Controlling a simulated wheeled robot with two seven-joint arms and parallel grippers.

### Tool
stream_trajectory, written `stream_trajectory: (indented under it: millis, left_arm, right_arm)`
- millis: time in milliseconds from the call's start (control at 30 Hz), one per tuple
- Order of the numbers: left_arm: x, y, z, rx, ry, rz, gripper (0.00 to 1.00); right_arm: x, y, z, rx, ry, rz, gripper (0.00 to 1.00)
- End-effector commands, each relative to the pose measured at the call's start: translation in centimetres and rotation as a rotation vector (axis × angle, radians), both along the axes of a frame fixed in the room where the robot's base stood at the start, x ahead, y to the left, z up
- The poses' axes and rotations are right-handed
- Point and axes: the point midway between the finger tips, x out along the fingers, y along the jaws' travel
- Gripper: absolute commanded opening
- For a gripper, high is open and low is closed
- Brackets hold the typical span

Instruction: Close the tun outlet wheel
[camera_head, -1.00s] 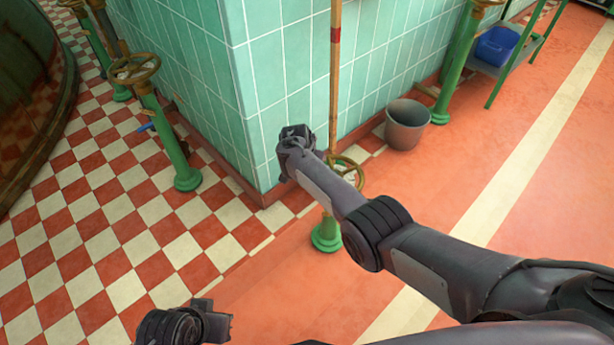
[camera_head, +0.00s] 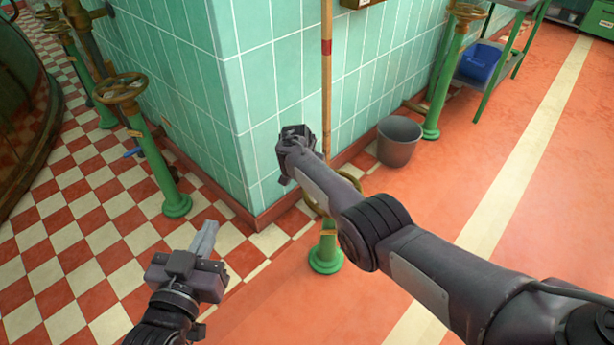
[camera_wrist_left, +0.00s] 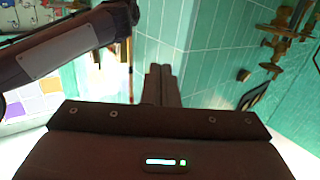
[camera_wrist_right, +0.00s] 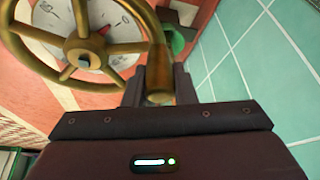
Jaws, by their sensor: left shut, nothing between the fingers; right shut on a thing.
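A brass wheel (camera_head: 312,206) on a short green post (camera_head: 326,255) stands near the tiled corner, largely hidden behind my right arm in the head view. The right wrist view shows this spoked wheel (camera_wrist_right: 112,47) close up, over a pale round dial (camera_wrist_right: 60,22). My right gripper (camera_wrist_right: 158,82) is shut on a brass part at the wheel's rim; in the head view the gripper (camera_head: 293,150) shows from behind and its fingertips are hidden. My left gripper (camera_head: 207,236) is shut and empty over the checkered floor, apart from any wheel. Its closed fingers (camera_wrist_left: 161,85) show in the left wrist view.
Another brass wheel (camera_head: 121,88) stands on a taller green post at the left, with more beyond it. A wooden pole (camera_head: 327,80) leans by the tiled wall (camera_head: 270,70). A grey bucket (camera_head: 399,140) and a blue bin (camera_head: 480,62) are at the right. The right floor is open.

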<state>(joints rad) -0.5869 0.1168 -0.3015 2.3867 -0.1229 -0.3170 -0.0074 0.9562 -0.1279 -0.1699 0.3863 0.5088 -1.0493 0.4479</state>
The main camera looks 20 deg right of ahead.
Motion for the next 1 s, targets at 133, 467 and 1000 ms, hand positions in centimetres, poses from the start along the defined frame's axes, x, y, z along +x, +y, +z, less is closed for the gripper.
stream_trajectory:
  millis: [133, 467, 1000]
  left_arm:
    - [0.5, 0.1, 3.4, -0.060, -0.148, 0.007, 0.00]
    - [0.4, 0.5, 7.7, -0.133, -0.327, 0.016, 0.00]
    - [0.3, 0.6, 8.2, -0.142, -0.349, 0.016, 0.00]
  right_arm:
    - [0.6, -0.3, 0.2, -0.001, -0.010, 0.002, 0.00]
    - [0.9, -0.7, 0.3, -0.002, -0.010, 0.002, 0.00]
    - [0.8, -0.8, 0.3, -0.002, -0.009, 0.001, 0.31]
